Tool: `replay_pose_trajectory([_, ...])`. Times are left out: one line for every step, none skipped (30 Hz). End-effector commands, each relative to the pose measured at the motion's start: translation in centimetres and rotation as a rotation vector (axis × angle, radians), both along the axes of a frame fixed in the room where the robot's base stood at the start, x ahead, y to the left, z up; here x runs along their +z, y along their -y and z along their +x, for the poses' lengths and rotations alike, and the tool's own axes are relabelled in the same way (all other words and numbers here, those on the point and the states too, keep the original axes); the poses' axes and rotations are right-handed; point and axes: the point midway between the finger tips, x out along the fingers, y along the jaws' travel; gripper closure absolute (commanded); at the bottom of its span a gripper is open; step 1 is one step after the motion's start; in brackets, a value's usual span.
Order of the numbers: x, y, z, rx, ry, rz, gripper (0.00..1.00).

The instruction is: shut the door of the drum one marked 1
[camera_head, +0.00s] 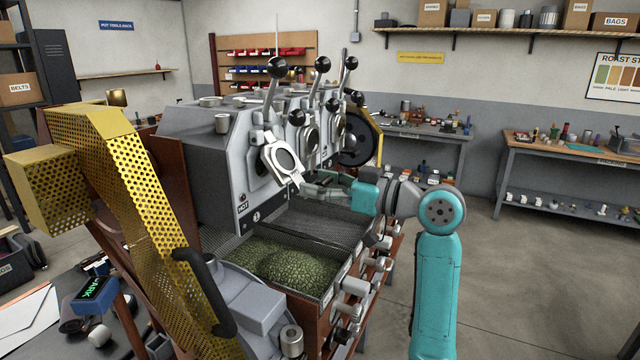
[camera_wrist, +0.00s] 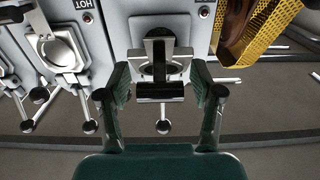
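The door (camera_head: 282,160) of drum one is a pale metal plate with a round ring. It stands open, tilted out from the front of the roaster. The mark 1 (camera_head: 256,216) is on the panel below it. My gripper (camera_head: 308,184) is just right of and below the door's lower edge in the head view. In the wrist view the same door (camera_wrist: 160,47), with a dark bar across its near end, appears between my two spread fingers (camera_wrist: 160,88). I see a gap on each side of it. Whether a finger touches it is unclear.
Levers with black balls (camera_head: 277,67) rise above the drums. Other drum fronts (camera_head: 312,136) stand to the right. A tray of green beans (camera_head: 290,265) lies below. A yellow perforated guard (camera_head: 150,185) stands at left. Open floor (camera_head: 530,270) lies to the right.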

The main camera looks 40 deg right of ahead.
Motion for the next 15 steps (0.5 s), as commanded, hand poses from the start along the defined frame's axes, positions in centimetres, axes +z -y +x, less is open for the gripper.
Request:
replay_pose_trajectory([0.01,0.00,-0.01,0.000,0.000,0.000,0.47])
replay_pose_trajectory([0.01,0.00,-0.01,0.000,0.000,0.000,0.54])
replay_pose_trajectory([0.01,-0.01,-0.01,0.000,0.000,0.000,0.64])
replay_pose_trajectory([0.01,0.00,-0.02,0.000,0.000,0.000,0.72])
replay_pose_trajectory([0.01,0.00,-0.02,0.000,0.000,0.000,0.79])
replay_pose_trajectory([0.01,0.00,-0.02,0.000,0.000,0.000,0.89])
replay_pose_trajectory([0.01,0.00,-0.02,0.000,0.000,0.000,0.97])
replay_pose_trajectory([0.01,0.00,-0.02,0.000,0.000,0.000,1.00])
replay_pose_trajectory([0.01,0.00,-0.02,0.000,0.000,0.000,1.00])
replay_pose_trajectory([0.01,0.00,-0.02,0.000,0.000,0.000,1.00])
replay_pose_trajectory([0.01,0.00,-0.02,0.000,0.000,0.000,1.00])
replay_pose_trajectory([-0.01,-0.01,-0.01,0.000,0.001,0.000,1.00])
replay_pose_trajectory([-0.04,-0.01,0.00,0.000,0.002,0.001,1.00])
replay_pose_trajectory([-0.08,-0.03,0.01,0.000,0.003,0.002,1.00])
replay_pose_trajectory([-0.16,-0.04,0.06,0.001,0.008,0.004,1.00])
